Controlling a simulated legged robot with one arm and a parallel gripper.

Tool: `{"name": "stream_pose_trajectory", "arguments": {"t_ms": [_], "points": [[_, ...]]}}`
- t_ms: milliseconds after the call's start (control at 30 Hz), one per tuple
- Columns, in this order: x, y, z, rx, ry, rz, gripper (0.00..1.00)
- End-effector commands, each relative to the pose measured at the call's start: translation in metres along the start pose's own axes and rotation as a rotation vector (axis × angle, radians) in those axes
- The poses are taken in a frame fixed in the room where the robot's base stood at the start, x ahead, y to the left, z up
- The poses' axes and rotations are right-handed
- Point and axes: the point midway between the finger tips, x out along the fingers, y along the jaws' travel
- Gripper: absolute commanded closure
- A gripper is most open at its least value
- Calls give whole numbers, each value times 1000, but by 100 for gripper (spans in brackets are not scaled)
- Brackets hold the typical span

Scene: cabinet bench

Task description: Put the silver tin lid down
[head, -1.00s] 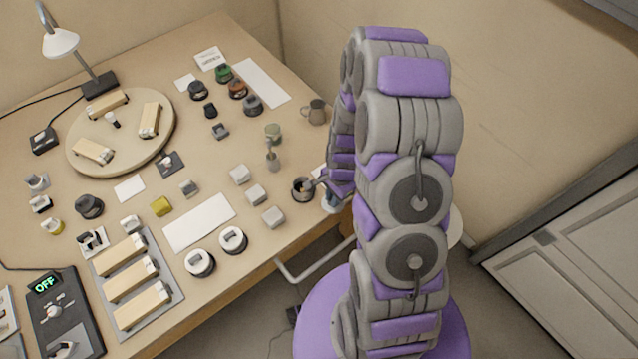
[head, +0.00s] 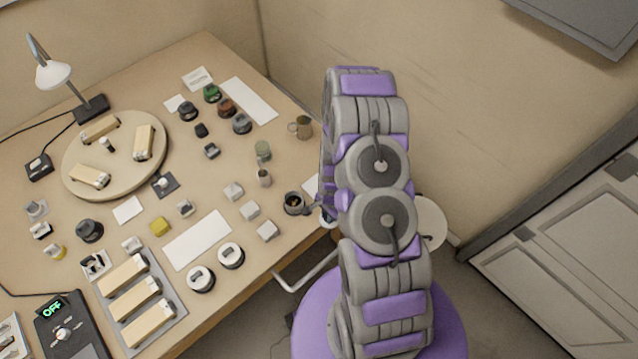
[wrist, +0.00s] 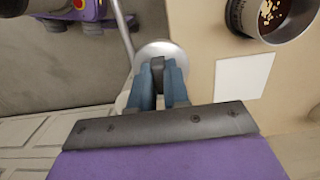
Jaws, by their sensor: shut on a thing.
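The silver tin lid (wrist: 160,48) is a round, shiny disc with a dark knob, seen in the wrist view. My gripper (wrist: 160,72) has blue fingers shut on that knob, and the lid sits just beyond the fingertips. It overlaps the line of the bench edge in that view; I cannot tell whether it touches the bench. In the head view my arm hides most of the gripper, and only a pale bit of what looks like the lid shows at the bench edge (head: 328,221).
Small grey blocks (head: 250,210) stand further left. A rail (head: 305,272) runs below the bench edge.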

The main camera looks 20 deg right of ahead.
Motion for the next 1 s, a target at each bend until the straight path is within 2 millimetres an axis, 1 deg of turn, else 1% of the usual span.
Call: {"name": "stream_pose_trajectory", "arguments": {"t_ms": [67, 167, 733, 900, 1000], "points": [[2, 0, 0, -1, 2, 2, 100], [4, -7, -5, -1, 4, 1, 100], [11, -100, -58, -1, 6, -4, 100], [13, -123, -71, 0, 6, -2, 100], [14, -131, -75, 0, 2, 3, 100]]}}
